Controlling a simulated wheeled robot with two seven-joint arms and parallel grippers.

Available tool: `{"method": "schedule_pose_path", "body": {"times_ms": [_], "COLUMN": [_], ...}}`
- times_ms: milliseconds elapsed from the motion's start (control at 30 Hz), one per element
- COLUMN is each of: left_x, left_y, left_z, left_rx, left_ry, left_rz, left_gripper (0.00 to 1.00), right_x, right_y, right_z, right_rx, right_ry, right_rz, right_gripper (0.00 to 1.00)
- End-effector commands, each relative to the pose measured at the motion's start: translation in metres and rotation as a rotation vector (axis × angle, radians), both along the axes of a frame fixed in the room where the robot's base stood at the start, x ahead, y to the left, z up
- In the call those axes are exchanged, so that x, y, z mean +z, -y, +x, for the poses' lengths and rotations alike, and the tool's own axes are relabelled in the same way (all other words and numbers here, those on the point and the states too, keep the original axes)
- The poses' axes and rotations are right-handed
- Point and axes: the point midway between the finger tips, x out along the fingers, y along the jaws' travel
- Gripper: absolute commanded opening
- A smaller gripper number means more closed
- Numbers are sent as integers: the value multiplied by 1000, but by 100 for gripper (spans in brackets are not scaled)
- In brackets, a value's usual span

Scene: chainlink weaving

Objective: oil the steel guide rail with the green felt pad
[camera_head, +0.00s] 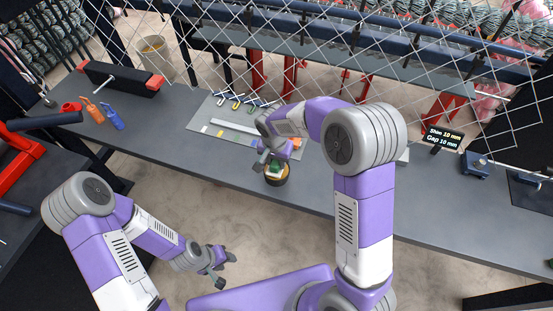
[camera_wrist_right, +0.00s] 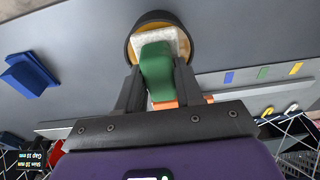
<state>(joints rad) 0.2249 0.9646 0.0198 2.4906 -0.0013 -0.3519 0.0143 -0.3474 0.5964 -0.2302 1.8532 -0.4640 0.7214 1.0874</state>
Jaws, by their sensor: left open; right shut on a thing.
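The green felt pad (camera_wrist_right: 156,72) shows in the right wrist view as a green grip with a cream, felt-like face. My right gripper (camera_wrist_right: 158,82) is shut on the green part. The pad is at a round dark tin (camera_wrist_right: 131,52) with an amber inside; I cannot tell whether it touches the contents. In the head view the tin (camera_head: 277,181) stands near the bench's front edge, below my right gripper (camera_head: 269,162). The steel guide rail, likely the long pale bar (camera_head: 234,127), lies on a light grey board behind. My left gripper (camera_head: 220,268) is open and empty, in front of the bench.
The light grey board (camera_head: 205,113) also bears small coloured strips and several hooks. Orange and blue tools (camera_head: 111,115) lie at the bench's left, beside a black-and-red fixture (camera_head: 120,78). A chainlink mesh hangs behind. A blue block (camera_head: 477,166) stands right of my right arm.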

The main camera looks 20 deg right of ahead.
Motion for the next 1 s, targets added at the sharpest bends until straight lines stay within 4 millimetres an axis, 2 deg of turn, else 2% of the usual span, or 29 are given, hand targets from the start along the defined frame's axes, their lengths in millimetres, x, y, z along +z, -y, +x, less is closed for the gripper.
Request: {"method": "schedule_pose_path", "body": {"times_ms": [1000], "left_x": [-5], "left_y": [0], "left_z": [0], "left_rx": [0], "left_ry": [0], "left_rz": [0], "left_gripper": [43], "right_x": [-6], "right_y": [0], "right_z": [0], "right_rx": [0], "right_ry": [0], "right_rz": [0], "right_gripper": [12]}}
